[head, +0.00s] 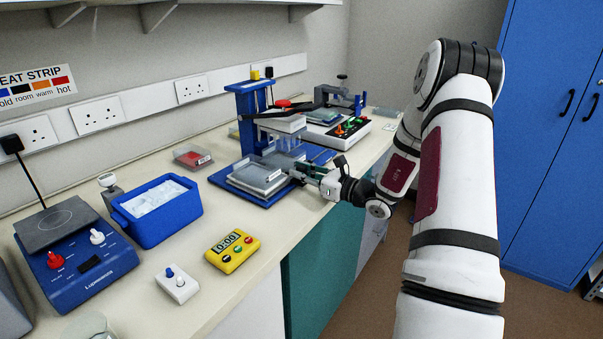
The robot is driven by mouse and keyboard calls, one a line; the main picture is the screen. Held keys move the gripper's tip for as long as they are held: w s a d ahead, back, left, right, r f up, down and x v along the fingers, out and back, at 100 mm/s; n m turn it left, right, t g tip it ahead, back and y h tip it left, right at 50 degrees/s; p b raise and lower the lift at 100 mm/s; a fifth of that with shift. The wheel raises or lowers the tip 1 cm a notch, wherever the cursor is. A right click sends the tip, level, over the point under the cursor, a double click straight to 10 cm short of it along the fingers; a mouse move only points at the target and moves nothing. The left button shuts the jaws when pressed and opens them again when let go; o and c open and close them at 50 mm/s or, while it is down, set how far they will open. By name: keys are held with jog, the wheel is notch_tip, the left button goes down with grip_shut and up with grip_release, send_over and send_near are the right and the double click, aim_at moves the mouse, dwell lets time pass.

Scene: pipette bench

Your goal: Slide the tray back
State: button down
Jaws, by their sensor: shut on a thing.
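The grey tray (258,181) sits on the blue base (230,188) of a bench stand, in front of the stand's upright, and carries what look like shallow plates. My gripper (297,174) reaches in from the right, at the tray's right edge. It is shut on the tray's near right side; the exact contact is small and partly hidden by the fingers. The blue stand (245,118) rises behind the tray, with a row of clear tips (290,142) hanging from its head.
A blue ice box (157,228), a yellow timer (232,250), a white two-knob box (177,284) and a blue hotplate (85,268) stand to the left. A red-content dish (192,157) lies behind. A device with coloured knobs (350,128) stands beyond.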

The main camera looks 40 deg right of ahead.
jog(key=w+d+b, duration=0.1)
jog(key=d, duration=0.2)
jog(key=w+d+b, duration=0.1)
jog(key=w+d, duration=0.1)
jog(key=d, duration=0.2)
jog(key=w+d+b, duration=0.1)
jog(key=d, duration=0.3)
jog(key=shift+w+d+f+b, duration=0.15)
jog(key=shift+d+b, duration=0.1)
jog(key=shift+b, duration=0.15)
jog(key=shift+d+r, duration=0.2)
jog(key=shift+d, duration=0.15)
jog(key=c, duration=1.5)
grip_release()
jog(key=shift+w+d, duration=0.1)
jog(key=v, duration=1.2)
